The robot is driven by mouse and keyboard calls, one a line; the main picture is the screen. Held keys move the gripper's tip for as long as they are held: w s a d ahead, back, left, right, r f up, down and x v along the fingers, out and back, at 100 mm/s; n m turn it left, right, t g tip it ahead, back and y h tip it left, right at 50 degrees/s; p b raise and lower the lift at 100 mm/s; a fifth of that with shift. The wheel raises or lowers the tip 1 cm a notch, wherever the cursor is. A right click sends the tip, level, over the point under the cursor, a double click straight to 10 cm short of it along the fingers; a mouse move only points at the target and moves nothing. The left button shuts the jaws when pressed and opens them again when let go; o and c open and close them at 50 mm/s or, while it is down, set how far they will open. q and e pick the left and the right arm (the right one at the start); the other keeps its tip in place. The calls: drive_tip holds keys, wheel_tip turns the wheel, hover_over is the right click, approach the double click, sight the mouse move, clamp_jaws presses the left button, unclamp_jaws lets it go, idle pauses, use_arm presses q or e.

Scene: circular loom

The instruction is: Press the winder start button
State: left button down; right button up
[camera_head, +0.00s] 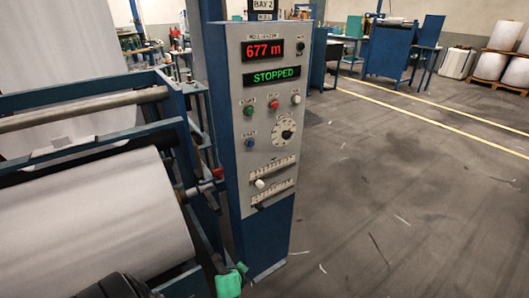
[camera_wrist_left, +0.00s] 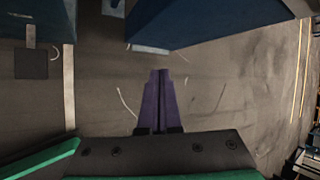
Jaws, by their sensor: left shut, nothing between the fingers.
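The control panel (camera_head: 263,130) stands upright on a blue column. Its red display (camera_head: 262,49) reads 677 m and its green display (camera_head: 273,75) reads STOPPED. Below are a green button (camera_head: 249,111), a red button (camera_head: 273,104), a white button (camera_head: 296,98) and a blue button (camera_head: 250,143). Their labels are too small to read, so I cannot tell which is winder start. My left gripper (camera_wrist_left: 158,72) is shut and empty in the left wrist view, over the floor and apart from a blue cabinet. In the head view its fingers do not show. My right gripper is not in view.
A white fabric roll (camera_head: 100,220) on a blue frame fills the left, close beside the panel column. A red-knobbed rod (camera_head: 217,173) juts out near the column. A blue cabinet (camera_wrist_left: 205,22) is at the wrist view's top. Floor (camera_head: 400,190) right of the panel is clear.

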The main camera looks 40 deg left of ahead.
sight(250, 111)
use_arm(q)
drive_tip(key=w+a+r+m+t+y+p, duration=0.1)
drive_tip(key=w+r+m+t, duration=0.2)
drive_tip(key=r, duration=0.5)
drive_tip(key=w+r+m+y+p, duration=0.1)
drive_tip(key=w+r+m+p, duration=0.15)
drive_tip(key=w+r, duration=0.45)
drive_tip(key=w+r+m+t+y+p, duration=0.1)
drive_tip(key=r+m, duration=0.3)
drive_tip(key=r, duration=0.8)
drive_tip(key=w+d+r+m+t+y+p, duration=0.1)
drive_tip(key=r+m+t, duration=0.3)
drive_tip(key=r, duration=0.8)
drive_tip(key=w+d+r+m+t+y+p, duration=0.1)
drive_tip(key=r+m, duration=0.5)
drive_tip(key=r, duration=0.7)
drive_tip(key=shift+w+t+p, duration=0.8)
drive_tip(key=shift+w+p, duration=0.2)
drive_tip(key=shift+w, duration=0.15)
drive_tip(key=shift+w+a+b, duration=0.45)
drive_tip(key=shift+a+b, duration=0.15)
drive_tip(key=shift+a, duration=0.8)
drive_tip(key=shift+w+a+b, duration=0.45)
drive_tip(key=shift+a+b, duration=0.1)
drive_tip(key=shift+a, duration=0.85)
drive_tip(key=shift+w+a+b, duration=0.45)
drive_tip(key=shift+a+b, duration=0.15)
drive_tip(key=shift+a, duration=0.8)
